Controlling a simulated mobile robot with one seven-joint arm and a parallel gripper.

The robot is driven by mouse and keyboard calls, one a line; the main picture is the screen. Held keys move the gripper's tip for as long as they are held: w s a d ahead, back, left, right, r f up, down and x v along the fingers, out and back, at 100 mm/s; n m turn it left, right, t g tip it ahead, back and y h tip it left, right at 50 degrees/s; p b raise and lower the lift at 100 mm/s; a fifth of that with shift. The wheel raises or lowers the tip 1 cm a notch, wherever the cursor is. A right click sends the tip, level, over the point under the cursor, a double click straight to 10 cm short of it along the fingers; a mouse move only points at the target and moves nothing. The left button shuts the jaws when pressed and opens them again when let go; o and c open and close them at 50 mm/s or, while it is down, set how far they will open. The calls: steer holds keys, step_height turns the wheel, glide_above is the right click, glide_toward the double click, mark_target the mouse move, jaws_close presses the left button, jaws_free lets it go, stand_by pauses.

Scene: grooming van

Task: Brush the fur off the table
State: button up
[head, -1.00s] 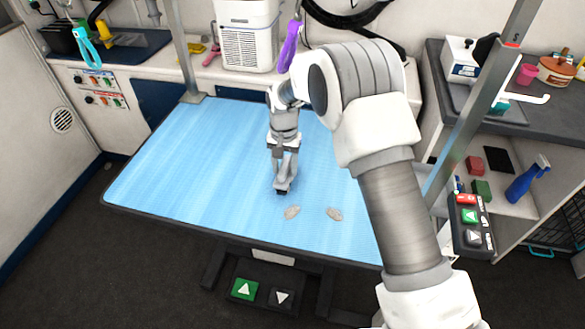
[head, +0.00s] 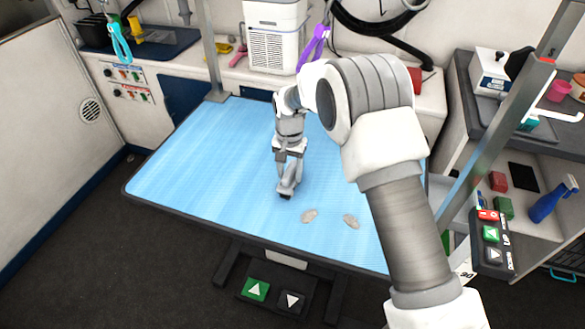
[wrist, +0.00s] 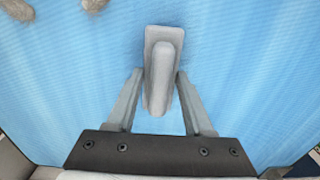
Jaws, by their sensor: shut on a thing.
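The grooming table (head: 190,165) has a light blue ribbed top. Two small grey-beige tufts of fur lie near its front edge: a left tuft (head: 309,216) and a right tuft (head: 351,221). Both also show at the top left of the wrist view, as one tuft (wrist: 93,5) and another (wrist: 17,9). My gripper (head: 289,178) points down over the table, left of and a little behind the tufts. In the wrist view its fingers are shut on the handle of a grey brush (wrist: 160,75). Whether the brush touches the tabletop I cannot tell.
A steel post (head: 490,130) rises at the table's right, with a button box (head: 492,240) beside it. A purple tool (head: 314,45) hangs behind my arm. A shelf unit with a blue spray bottle (head: 548,203) stands right. The table's left half is clear.

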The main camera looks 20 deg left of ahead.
steer(key=shift+d+f, duration=0.15)
steer(key=shift+d, duration=1.7)
steer(key=shift+d+r, duration=0.15)
steer(key=shift+d, duration=1.5)
steer(key=shift+d+r, duration=0.1)
steer(key=shift+d, duration=1.55)
steer(key=shift+d+f, duration=0.15)
steer(key=shift+d, duration=6.5)
steer(key=shift+s+a+f, duration=0.1)
steer(key=shift+s, duration=0.8)
steer(key=shift+w+a+r, duration=0.1)
steer(key=shift+a+r, duration=0.05)
steer(key=shift+a, duration=1.55)
steer(key=shift+a+r, duration=0.1)
steer(key=shift+a, duration=1.6)
steer(key=shift+a+f, duration=0.2)
steer(key=shift+a, duration=4.9)
